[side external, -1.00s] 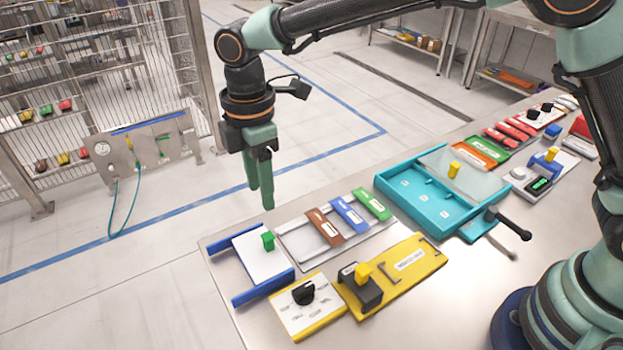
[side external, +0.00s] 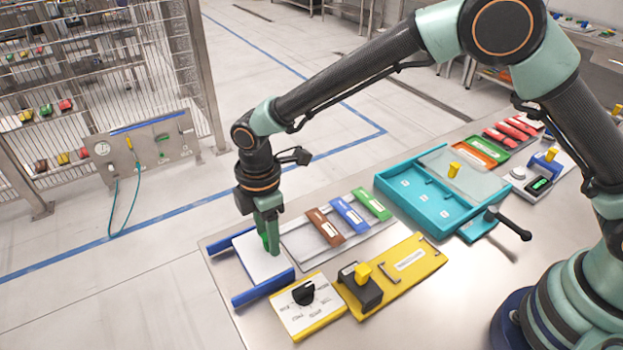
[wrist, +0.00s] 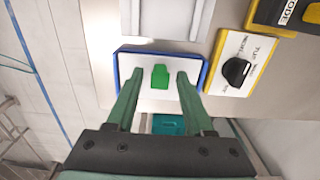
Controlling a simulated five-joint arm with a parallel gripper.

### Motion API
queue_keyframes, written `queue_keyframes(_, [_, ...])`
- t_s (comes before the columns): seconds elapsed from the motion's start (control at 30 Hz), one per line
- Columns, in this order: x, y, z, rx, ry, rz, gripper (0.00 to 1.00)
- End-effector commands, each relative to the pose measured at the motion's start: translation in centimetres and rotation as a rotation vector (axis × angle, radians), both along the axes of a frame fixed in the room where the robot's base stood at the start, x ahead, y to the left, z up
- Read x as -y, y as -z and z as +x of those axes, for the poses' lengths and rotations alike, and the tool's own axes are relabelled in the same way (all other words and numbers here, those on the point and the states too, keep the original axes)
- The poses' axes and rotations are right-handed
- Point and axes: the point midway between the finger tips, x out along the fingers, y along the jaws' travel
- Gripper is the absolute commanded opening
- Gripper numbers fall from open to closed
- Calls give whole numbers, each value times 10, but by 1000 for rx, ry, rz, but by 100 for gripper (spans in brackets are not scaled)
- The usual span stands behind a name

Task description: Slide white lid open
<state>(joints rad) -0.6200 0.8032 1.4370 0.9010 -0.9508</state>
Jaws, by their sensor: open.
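The white lid (side external: 262,262) lies flat between two blue rails (side external: 262,289) at the near-left corner of the table. A green knob (wrist: 160,77) stands up from the lid and shows in the wrist view. In the side view the knob is mostly hidden by the fingers. My gripper (side external: 270,245) points down over the lid, with its fingers at the knob. In the wrist view my gripper (wrist: 159,82) is open, with one finger on each side of the knob and a gap to each.
A white panel with a black dial (side external: 303,293) and a yellow panel (side external: 408,262) lie right of the lid. A grey frame with brown, blue and green slides (side external: 349,214) lies behind it. A teal tray (side external: 418,196) is farther right. The table's left edge is close.

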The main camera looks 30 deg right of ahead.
Motion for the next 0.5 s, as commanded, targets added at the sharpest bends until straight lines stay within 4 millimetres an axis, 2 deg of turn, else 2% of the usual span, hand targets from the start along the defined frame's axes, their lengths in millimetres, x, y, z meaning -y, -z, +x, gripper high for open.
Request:
queue_keyframes(0.1, [0,0,0,0,0,0,52])
queue_keyframes(0.13, [0,0,0,0,0,0,49])
queue_keyframes(0.2, [0,0,0,0,0,0,22])
queue_keyframes(0.27, [0,0,0,0,0,0,0])
queue_keyframes(0.5, [0,0,0,0,0,0,0])
